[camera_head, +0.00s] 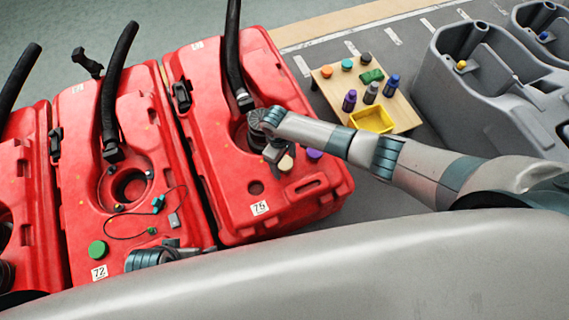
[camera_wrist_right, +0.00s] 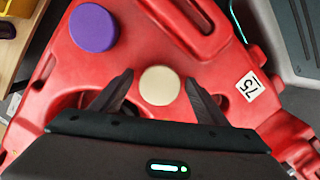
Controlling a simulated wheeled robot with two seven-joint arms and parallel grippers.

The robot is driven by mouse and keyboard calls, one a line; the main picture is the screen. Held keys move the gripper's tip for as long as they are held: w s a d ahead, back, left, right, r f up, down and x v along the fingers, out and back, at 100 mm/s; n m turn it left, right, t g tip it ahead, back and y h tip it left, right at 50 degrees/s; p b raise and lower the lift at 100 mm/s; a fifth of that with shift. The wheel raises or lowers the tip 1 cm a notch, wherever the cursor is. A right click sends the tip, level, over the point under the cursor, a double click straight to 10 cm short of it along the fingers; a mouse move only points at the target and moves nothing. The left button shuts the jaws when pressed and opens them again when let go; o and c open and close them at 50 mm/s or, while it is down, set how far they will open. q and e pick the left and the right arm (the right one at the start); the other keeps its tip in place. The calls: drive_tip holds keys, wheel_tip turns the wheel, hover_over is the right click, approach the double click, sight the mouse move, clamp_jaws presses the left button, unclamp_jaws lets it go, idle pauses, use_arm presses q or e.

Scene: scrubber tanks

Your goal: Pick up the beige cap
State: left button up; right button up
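The beige cap (camera_wrist_right: 160,85) is a round disc on the red tank marked 75 (camera_head: 222,130). In the right wrist view it lies between the two open fingers of my right gripper (camera_wrist_right: 160,90), with a gap visible on either side. In the head view the beige cap (camera_head: 286,163) shows just beyond the fingers of my right gripper (camera_head: 281,157). I cannot tell how high the fingers are above the tank. My left arm's wrist (camera_head: 150,258) shows at the bottom over the tank marked 72, and its fingers are not clearly seen.
A purple cap (camera_wrist_right: 93,28) sits near the beige one on the same tank. A green cap (camera_head: 97,250) is on the tank marked 72 (camera_head: 80,150). A small wooden table (camera_head: 405,112) holds bottles, caps and a yellow bin (camera_head: 371,120). Grey tanks (camera_head: 500,85) stand at the right.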

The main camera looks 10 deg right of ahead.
sight(285, 163)
drive_tip(key=c, duration=1)
drive_tip(key=shift+r, duration=0.4)
wheel_tip(285, 163, up, 3)
drive_tip(key=shift+r+p, duration=0.2)
drive_tip(key=shift+p, duration=0.4)
use_arm(q)
drive_tip(key=s+p+x, duration=0.2)
drive_tip(key=x, duration=0.9)
drive_tip(key=shift+a+f+p, duration=0.25)
drive_tip(key=shift+f+p, duration=0.1)
use_arm(e)
drive_tip(key=s+d+r, duration=0.5)
drive_tip(key=s+r, duration=0.1)
drive_tip(key=s, duration=0.4)
drive_tip(key=shift+s+r, duration=0.3)
drive_tip(key=shift+r, duration=0.1)
use_arm(q)
drive_tip(key=shift+w, duration=0.1)
